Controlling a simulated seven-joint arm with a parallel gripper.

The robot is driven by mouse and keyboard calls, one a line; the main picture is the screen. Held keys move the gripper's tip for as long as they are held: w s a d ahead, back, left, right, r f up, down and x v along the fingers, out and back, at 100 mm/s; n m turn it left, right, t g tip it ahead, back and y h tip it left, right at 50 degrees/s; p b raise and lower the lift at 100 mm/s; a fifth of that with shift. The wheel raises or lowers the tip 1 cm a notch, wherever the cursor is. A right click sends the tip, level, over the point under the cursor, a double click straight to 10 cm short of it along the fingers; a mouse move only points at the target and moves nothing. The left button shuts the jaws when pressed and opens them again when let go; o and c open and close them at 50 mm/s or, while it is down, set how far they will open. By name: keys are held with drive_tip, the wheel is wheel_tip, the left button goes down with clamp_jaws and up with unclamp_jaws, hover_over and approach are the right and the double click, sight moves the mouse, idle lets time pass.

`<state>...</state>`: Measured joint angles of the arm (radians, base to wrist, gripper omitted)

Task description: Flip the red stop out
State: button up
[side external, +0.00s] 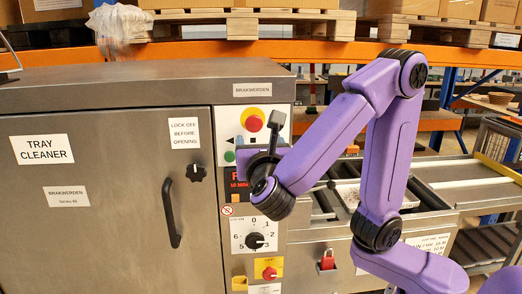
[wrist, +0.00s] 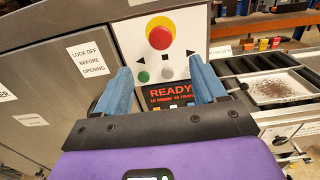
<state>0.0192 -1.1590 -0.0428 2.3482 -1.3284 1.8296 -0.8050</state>
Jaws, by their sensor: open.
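Below the stop are a green button (wrist: 142,76), a white button (wrist: 168,73) and a lit READY display (wrist: 172,92). A dial (side external: 254,241), a red-and-yellow switch (side external: 269,269) and a door handle (side external: 171,212) are nearby. A tray with dark bits (wrist: 282,88) sits on the right-hand conveyor.

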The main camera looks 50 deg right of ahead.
drive_tip(key=v, duration=0.3)
drive_tip(key=shift+s, duration=0.1)
idle(0.3)
drive_tip(key=s+d+f+m+g+y, duration=0.2)
drive_tip(key=s+d+f+m+g, duration=0.15)
drive_tip(key=f, duration=0.25)
drive_tip(key=s+d+f+m+g+y, duration=0.2)
drive_tip(key=d+f+g+y, duration=0.15)
drive_tip(key=f, duration=0.25)
drive_tip(key=s+a+f+m+g+y, duration=0.1)
drive_tip(key=s+f+m+g+y, duration=0.1)
drive_tip(key=s, duration=0.4)
drive_tip(key=s+a+f+m+g+y, duration=0.2)
drive_tip(key=s+f+m+g+y, duration=0.1)
drive_tip(key=s+m, duration=0.4)
drive_tip(key=f+y, duration=0.1)
drive_tip(key=y, duration=0.1)
drive_tip(key=shift+a+g+y, duration=0.25)
drive_tip(key=shift+g+y, duration=0.05)
drive_tip(key=shift+y, duration=0.05)
